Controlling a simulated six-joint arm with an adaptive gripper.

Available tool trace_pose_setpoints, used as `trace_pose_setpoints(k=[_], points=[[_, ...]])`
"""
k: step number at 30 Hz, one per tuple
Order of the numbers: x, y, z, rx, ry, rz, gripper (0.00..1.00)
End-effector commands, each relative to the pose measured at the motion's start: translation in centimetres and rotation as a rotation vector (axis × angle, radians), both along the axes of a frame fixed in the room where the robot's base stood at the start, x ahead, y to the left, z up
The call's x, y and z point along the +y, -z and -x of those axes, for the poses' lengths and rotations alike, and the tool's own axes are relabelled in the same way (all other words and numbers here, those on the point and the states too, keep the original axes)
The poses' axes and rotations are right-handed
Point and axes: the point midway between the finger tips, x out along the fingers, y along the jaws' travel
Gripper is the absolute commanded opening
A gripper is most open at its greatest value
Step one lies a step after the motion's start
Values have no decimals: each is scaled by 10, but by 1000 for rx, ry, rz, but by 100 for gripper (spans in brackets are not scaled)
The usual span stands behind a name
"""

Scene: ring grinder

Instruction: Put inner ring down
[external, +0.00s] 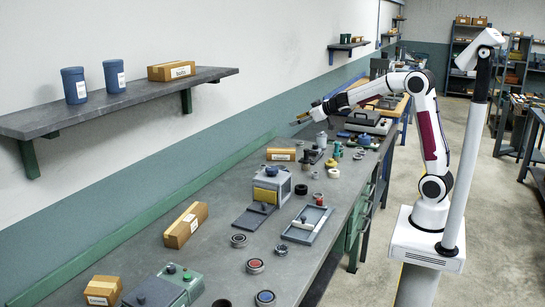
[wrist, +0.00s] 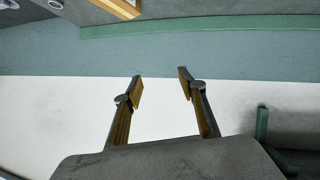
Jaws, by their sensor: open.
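My gripper (external: 300,119) is raised above the back part of the workbench, close to the wall, in the external view. In the wrist view my gripper (wrist: 161,88) has its two fingers spread apart with nothing between them. Several small rings lie on the workbench (external: 225,275), among them a ring with a red centre (external: 255,266), a ring with a blue centre (external: 265,297) and a dark ring (external: 239,240). I cannot tell which of them is the inner ring. None is near my gripper.
A grey machine with a yellow panel (external: 271,186) and a shallow tray (external: 290,235) stand mid-bench. Cardboard boxes (external: 185,225) line the wall side. A wall shelf (external: 130,100) holds two blue canisters and a box. The air around my gripper looks clear.

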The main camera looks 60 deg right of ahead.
Motion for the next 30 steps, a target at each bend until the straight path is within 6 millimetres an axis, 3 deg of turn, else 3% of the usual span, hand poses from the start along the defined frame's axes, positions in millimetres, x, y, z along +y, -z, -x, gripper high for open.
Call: trace_pose_setpoints(k=[6, 13, 21, 30], points=[[6, -24, 50, 20, 79, 12, 41], [17, -33, 109, 72, 144, 8, 41], [36, -27, 183, 165, 183, -25, 41], [70, -2, 269, 295, 172, -86, 41]])
